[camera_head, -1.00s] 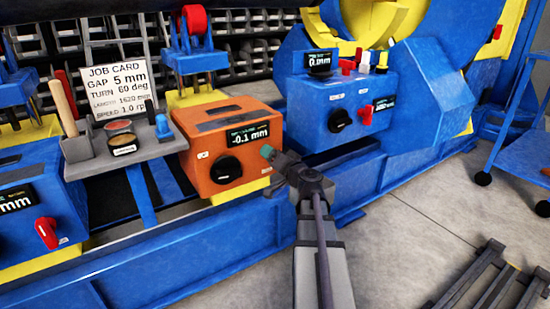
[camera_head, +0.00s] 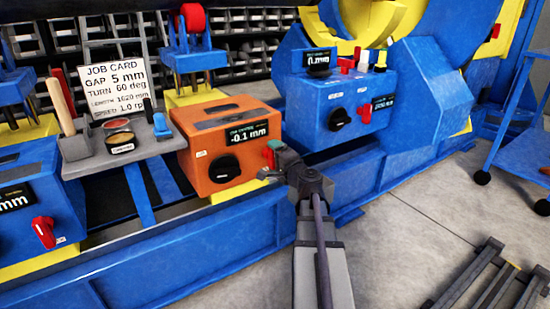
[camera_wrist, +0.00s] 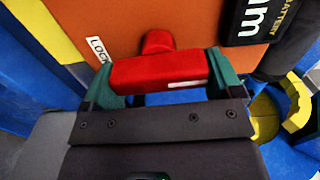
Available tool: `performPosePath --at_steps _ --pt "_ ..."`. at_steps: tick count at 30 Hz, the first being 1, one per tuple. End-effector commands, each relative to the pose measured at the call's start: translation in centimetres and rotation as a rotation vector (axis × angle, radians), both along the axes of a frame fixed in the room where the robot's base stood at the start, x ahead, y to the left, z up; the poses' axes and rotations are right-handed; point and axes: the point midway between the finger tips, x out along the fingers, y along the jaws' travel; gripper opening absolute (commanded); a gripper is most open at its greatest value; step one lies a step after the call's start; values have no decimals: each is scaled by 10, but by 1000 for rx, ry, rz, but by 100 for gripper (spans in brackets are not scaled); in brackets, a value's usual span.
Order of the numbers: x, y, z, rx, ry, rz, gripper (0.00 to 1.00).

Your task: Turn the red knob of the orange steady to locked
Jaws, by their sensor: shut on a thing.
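The orange steady (camera_head: 225,150) stands in the middle of the head view, with a black knob and a display reading -0.1 mm on its front. Its red knob (camera_head: 268,156) is at the right of that front, partly hidden by my gripper (camera_head: 276,160). In the wrist view the red knob (camera_wrist: 158,72) is a bar lying across the view between the green fingertips of my gripper (camera_wrist: 170,78). The gripper is shut on it, one finger at each end. A white label beginning "LOC" (camera_wrist: 97,48) is left of the knob.
A grey tray (camera_head: 150,147) with a mallet and small tins is left of the orange steady. A blue control box (camera_head: 340,105) with its own knobs stands to the right. A blue rail base (camera_head: 190,245) runs along the front.

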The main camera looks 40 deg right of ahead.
Motion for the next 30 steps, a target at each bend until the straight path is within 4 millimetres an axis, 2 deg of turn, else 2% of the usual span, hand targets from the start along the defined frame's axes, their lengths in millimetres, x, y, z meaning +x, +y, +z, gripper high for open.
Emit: performPosePath --at_steps 18,19,21,24,30 --pt "-1 0 -1 51 -6 0 61" --pt "-1 0 -1 51 -6 0 86" --pt "0 0 -1 51 -6 0 93" --pt "0 0 -1 50 -6 0 100" --pt "-1 0 0 50 -6 0 100"
